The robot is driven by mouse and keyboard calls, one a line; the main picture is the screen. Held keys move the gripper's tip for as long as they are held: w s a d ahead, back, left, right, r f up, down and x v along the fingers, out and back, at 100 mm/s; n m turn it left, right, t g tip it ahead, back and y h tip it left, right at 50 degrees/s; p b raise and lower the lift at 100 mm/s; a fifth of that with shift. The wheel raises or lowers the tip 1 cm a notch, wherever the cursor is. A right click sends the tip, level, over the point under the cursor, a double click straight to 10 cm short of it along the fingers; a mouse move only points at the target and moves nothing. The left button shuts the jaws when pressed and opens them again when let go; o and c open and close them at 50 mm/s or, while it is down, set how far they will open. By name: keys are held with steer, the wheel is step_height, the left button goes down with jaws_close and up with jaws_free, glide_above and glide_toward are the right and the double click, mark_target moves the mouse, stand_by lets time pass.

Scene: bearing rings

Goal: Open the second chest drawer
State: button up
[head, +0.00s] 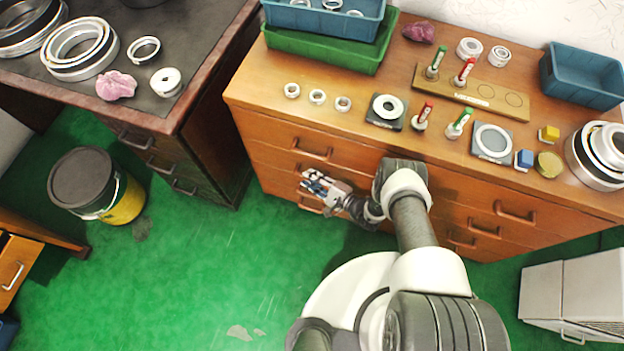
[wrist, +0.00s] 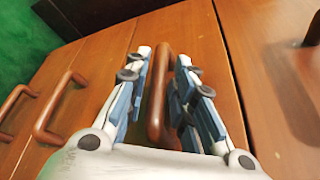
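The wooden chest (head: 348,157) has drawers with brown bar handles on its front. My gripper (head: 313,183) is in front of its left column, just below the top left handle (head: 312,154). In the wrist view my gripper (wrist: 162,90) is open, with one blue-padded finger on each side of the second drawer's handle (wrist: 161,95). Gaps seem to show between the fingers and the handle; contact is hard to tell. The second drawer's front (wrist: 200,35) looks closed. Part of the handle is hidden by the fingers and palm.
Lower handles (wrist: 58,106) show at left in the wrist view, the top drawer's handle (wrist: 313,30) at its right edge. A dark desk (head: 190,120) stands left of the chest, a bucket (head: 95,187) on the floor, a white cabinet (head: 575,292) at right.

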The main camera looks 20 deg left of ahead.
steer(key=shift+c, duration=0.4)
jaws_close()
